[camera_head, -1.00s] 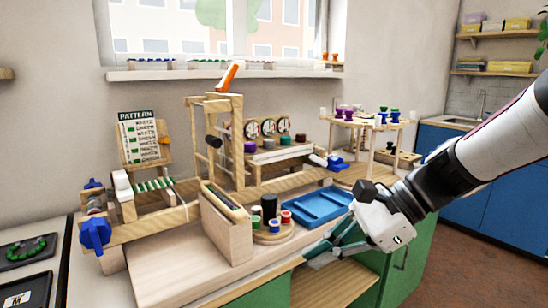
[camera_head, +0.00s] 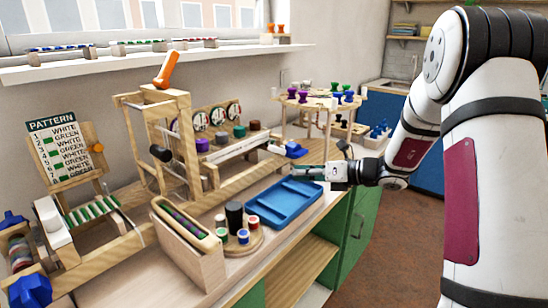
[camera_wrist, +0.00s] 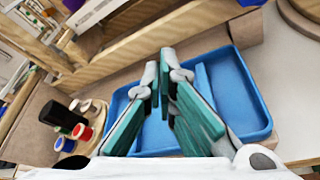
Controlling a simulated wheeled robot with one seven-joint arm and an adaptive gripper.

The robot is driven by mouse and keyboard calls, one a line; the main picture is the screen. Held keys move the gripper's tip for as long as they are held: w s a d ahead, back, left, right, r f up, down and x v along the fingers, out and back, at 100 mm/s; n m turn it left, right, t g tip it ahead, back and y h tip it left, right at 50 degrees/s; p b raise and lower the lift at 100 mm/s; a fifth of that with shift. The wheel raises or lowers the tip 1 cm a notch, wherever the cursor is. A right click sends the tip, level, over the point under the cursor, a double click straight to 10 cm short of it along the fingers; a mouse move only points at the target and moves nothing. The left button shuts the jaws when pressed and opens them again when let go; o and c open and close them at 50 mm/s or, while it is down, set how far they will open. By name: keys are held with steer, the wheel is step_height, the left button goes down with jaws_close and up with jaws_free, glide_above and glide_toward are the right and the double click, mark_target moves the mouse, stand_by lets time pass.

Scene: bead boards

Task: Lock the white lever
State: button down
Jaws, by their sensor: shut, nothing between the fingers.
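A small white lever-like piece (camera_head: 277,149) sits at the right end of the wooden rail, beside a blue block (camera_head: 295,150). A larger white block (camera_head: 53,222) stands at the left end of the bead board; I cannot tell for sure which is the lever the task names. My gripper (camera_head: 308,173) is over the blue tray, to the right of and nearer than the small white piece, and apart from it. In the wrist view my gripper (camera_wrist: 160,75) is shut and empty above the tray. Neither white piece shows clearly there.
The blue tray (camera_head: 262,213) is empty. A round wooden stand with spools (camera_head: 240,241) is to its left. A wooden frame with an orange handle (camera_head: 166,68) rises behind. A pegged round table (camera_head: 318,102) stands at the back right.

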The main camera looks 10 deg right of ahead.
mark_target(277, 150)
steer(key=b+x, duration=0.1)
steer(key=x, duration=0.8)
steer(key=shift+a+f, duration=0.1)
steer(key=shift+f, duration=0.05)
steer(key=r, duration=0.1)
steer(key=w+r, duration=0.1)
steer(key=shift+w+d+r, duration=0.25)
steer(key=shift+d, duration=0.1)
steer(key=shift+w+d+r, duration=0.15)
steer(key=shift+d+r, duration=0.05)
steer(key=shift+r, duration=0.25)
